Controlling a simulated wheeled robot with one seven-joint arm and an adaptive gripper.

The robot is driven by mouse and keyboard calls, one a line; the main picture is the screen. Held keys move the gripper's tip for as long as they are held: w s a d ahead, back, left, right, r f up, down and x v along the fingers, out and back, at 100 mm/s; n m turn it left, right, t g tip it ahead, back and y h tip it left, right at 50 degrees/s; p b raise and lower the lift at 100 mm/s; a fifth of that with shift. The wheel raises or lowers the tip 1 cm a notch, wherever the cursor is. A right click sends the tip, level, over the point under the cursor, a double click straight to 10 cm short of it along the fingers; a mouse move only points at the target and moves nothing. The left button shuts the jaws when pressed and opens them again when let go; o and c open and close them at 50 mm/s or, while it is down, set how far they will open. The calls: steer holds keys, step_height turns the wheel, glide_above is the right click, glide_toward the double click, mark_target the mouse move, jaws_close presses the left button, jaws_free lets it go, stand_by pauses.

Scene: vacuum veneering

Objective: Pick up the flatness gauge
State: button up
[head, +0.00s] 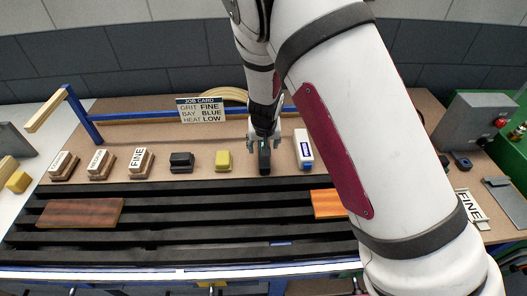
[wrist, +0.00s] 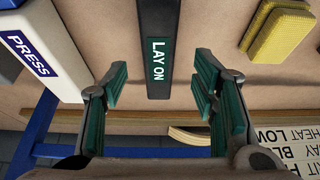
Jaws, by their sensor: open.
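A dark upright-looking bar with a green "LAY ON" label, which looks like the flatness gauge (head: 265,166), is on the brown board directly below my gripper in the head view. In the wrist view the gauge (wrist: 157,20) runs down from the top edge, its near end between the fingers. My gripper (head: 264,139) is open and empty. In the wrist view its green-padded fingers (wrist: 165,92) stand on either side of the gauge's end, with gaps on both sides. I cannot tell the exact height between fingertips and gauge.
A white-and-blue "PRESS" block (head: 304,150) stands close right of the gauge, a yellow block (head: 223,161) to its left. A black block (head: 181,162) and labelled sanding blocks (head: 139,163) lie further left. A blue rail (head: 150,116) and job card (head: 201,109) are behind; black slats (head: 200,222) in front.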

steer(key=shift+p+x, duration=0.35)
steer(key=shift+x, duration=2.35)
steer(key=shift+r, duration=0.1)
jaws_close()
